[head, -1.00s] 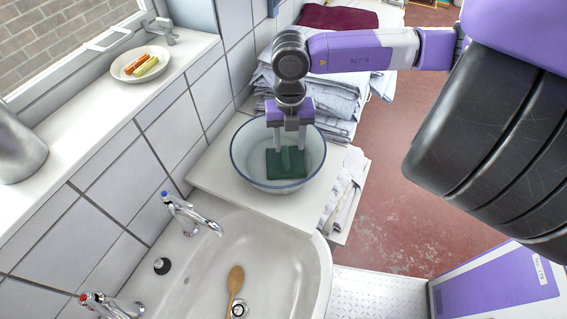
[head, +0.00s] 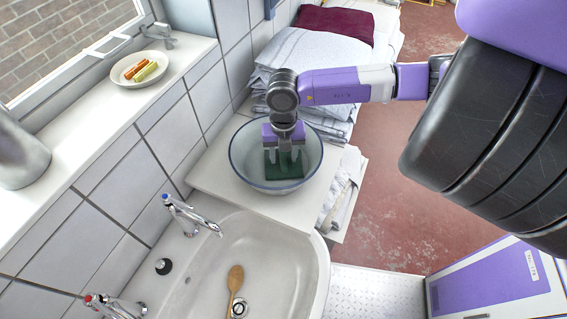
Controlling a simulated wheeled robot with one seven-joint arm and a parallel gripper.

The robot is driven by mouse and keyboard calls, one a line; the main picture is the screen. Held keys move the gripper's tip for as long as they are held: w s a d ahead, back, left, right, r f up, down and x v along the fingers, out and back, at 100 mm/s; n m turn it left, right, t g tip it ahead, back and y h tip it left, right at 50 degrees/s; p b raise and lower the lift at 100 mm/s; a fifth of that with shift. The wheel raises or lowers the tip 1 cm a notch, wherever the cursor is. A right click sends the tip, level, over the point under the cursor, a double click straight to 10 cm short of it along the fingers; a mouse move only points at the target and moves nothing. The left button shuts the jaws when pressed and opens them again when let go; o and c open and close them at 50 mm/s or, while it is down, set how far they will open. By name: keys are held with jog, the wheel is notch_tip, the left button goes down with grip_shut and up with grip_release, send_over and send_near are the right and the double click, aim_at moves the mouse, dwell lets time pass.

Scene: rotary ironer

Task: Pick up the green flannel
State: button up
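My gripper (head: 284,162) points down inside the bowl. The fingertips are low, at about the flannel's level. I cannot tell whether they touch it.
The bowl's rim surrounds my gripper. Folded grey and white linen (head: 318,65) is stacked just behind the bowl. A white sink (head: 215,262) with a wooden spoon (head: 235,283) is in front, and a chrome tap (head: 190,213) stands at its left. Tiled wall is at left.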

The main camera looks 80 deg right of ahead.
aim_at(283, 160)
grip_shut()
notch_tip(283, 160, up, 12)
jog(key=shift+p, duration=0.3)
dwell(0.6)
jog(key=shift+r, duration=0.15)
jog(key=shift+r+b, duration=0.3)
jog(key=shift+r, duration=0.85)
